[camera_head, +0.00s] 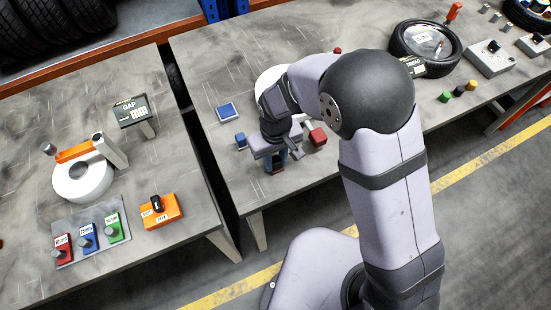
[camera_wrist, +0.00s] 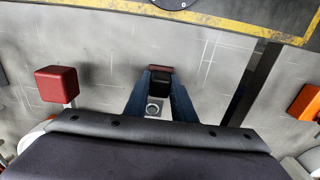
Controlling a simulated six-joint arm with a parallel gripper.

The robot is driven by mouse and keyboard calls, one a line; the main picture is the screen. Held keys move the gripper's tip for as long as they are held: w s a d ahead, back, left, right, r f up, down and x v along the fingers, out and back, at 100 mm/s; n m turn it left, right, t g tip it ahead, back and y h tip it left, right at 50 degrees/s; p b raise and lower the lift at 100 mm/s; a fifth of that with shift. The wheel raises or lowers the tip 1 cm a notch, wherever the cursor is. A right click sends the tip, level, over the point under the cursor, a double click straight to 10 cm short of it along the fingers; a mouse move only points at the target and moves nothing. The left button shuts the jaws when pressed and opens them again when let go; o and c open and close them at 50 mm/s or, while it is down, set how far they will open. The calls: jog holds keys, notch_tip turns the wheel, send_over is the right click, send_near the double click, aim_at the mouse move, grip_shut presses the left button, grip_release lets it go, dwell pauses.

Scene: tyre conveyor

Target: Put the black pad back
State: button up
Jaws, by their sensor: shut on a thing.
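My gripper (camera_wrist: 160,85) points down over the front part of the middle table. In the wrist view its two dark blue fingers are closed on a small black block, which looks like the black pad (camera_wrist: 161,80). A reddish-brown strip (camera_wrist: 159,69) shows at the fingertips, and a small grey square with a round top (camera_wrist: 153,107) shows between the fingers. In the head view my gripper (camera_head: 275,165) is low near the table's front edge, and the pad is hidden. I cannot tell whether the pad touches the table.
A red block (camera_head: 318,136) stands close right of my gripper. A small blue block (camera_head: 240,139) and a blue square pad (camera_head: 228,111) lie to its left. A white disc (camera_head: 268,76) is partly hidden behind my arm. A gap separates the left table (camera_head: 185,200).

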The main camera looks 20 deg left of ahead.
aim_at(276, 160)
jog(key=o, duration=1)
jog(key=shift+f, duration=0.1)
notch_tip(276, 160, up, 12)
jog(key=b, duration=0.3)
jog(key=shift+r, duration=0.2)
jog(key=w+d+f+m, duration=0.15)
jog(key=d+m, duration=0.35)
jog(key=d, duration=1.3)
jog(key=s+d+f+m, duration=0.1)
jog(key=s+d, duration=0.1)
jog(key=d, duration=0.1)
jog(key=s+d+f+m, duration=0.1)
jog(key=s+d, duration=0.1)
jog(key=d, duration=0.2)
jog(key=s+d+f+m, duration=0.1)
jog(key=s+d+m, duration=0.1)
jog(key=d, duration=0.2)
jog(key=shift+s+f, duration=0.15)
jog(key=shift+s, duration=0.15)
